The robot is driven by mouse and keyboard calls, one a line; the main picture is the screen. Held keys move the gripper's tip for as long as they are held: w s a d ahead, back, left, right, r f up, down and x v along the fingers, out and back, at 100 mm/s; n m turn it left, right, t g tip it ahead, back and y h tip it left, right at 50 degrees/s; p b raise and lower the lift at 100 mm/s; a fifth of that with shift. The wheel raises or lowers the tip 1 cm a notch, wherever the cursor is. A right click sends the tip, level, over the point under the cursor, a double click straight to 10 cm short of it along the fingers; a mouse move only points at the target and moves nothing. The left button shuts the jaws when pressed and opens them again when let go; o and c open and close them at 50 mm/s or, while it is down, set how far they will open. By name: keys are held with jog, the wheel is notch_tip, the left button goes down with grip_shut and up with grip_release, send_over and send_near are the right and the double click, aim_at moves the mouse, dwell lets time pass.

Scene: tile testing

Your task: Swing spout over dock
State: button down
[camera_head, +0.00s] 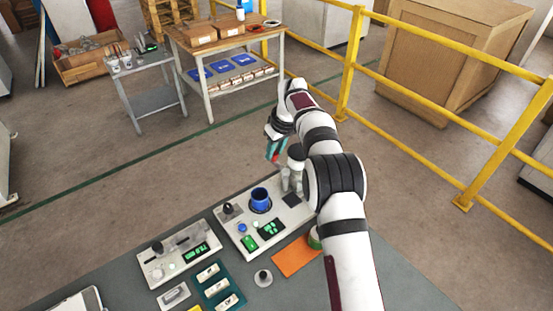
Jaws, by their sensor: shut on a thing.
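My gripper (273,154) points down over the back of the right-hand panel (238,231). Its fingertips are small and partly blurred. They are shut on what looks like the spout, beside a pale upright fitting (296,170) with a dark cap. The spout's outline is hard to make out. A blue cup (260,196) stands upright in a dark ring on the panel, in front and to the left of the gripper. A dark square pad (291,199) lies to the right of the cup. I cannot tell which of these is the dock.
A second panel (180,250) with a green display is at left. A teal tray (219,284), a grey knob (263,278) and an orange mat (296,256) lie in front. A wooden table (228,38) and yellow rail (346,75) stand beyond.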

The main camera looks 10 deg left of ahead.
jog(key=shift+s+a, duration=0.35)
jog(key=shift+s, duration=0.15)
jog(key=shift+s+a, duration=0.25)
jog(key=shift+s, duration=0.4)
jog(key=shift+s+a, duration=0.1)
jog(key=shift+s, duration=0.55)
jog(key=shift+s, duration=0.65)
